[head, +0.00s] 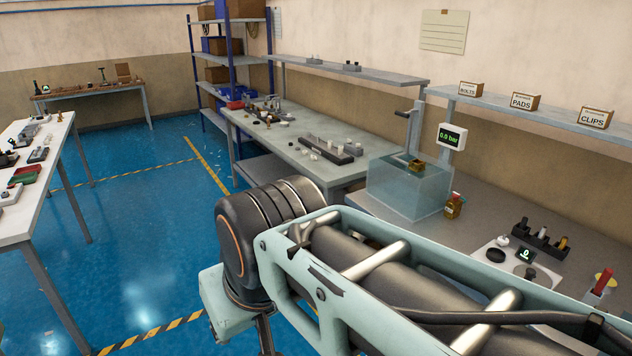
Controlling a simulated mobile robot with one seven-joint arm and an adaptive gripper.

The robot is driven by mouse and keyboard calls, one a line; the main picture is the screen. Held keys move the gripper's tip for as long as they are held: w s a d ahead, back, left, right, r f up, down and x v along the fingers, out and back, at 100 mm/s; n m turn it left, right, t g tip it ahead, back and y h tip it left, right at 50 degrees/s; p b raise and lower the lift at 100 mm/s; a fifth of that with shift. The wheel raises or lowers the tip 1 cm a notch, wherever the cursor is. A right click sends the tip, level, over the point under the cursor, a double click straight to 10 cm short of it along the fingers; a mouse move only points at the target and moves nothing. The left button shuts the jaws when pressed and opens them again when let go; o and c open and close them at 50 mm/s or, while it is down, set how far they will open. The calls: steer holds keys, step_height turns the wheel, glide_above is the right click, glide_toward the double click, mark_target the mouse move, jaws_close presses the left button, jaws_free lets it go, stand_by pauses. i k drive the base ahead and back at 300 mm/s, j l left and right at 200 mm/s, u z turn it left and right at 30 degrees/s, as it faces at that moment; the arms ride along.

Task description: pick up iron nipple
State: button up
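I cannot pick out the iron nipple for certain; the small parts in view are too small to tell apart. Small dark and metal parts (268,112) lie on the far end of the middle bench (285,160). A dark holder (332,152) with pale pieces near it is on the same bench. My arm crosses the foreground from the lower right and hides part of the near bench. My gripper's fingers do not show.
A clear water tank (408,188) with a 0.0 bar display (452,136) stands on the right bench, beside a small amber bottle (454,206). A white table (30,205) with parts is at left. Blue floor (140,230) lies open between. A shelf rack (213,75) stands behind.

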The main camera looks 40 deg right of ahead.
mark_target(524, 221)
steer(key=z, duration=2.5)
steer(key=i+j+z, duration=0.15)
steer(key=i, duration=0.25)
steer(key=i+j+z, duration=0.2)
steer(key=i, duration=0.25)
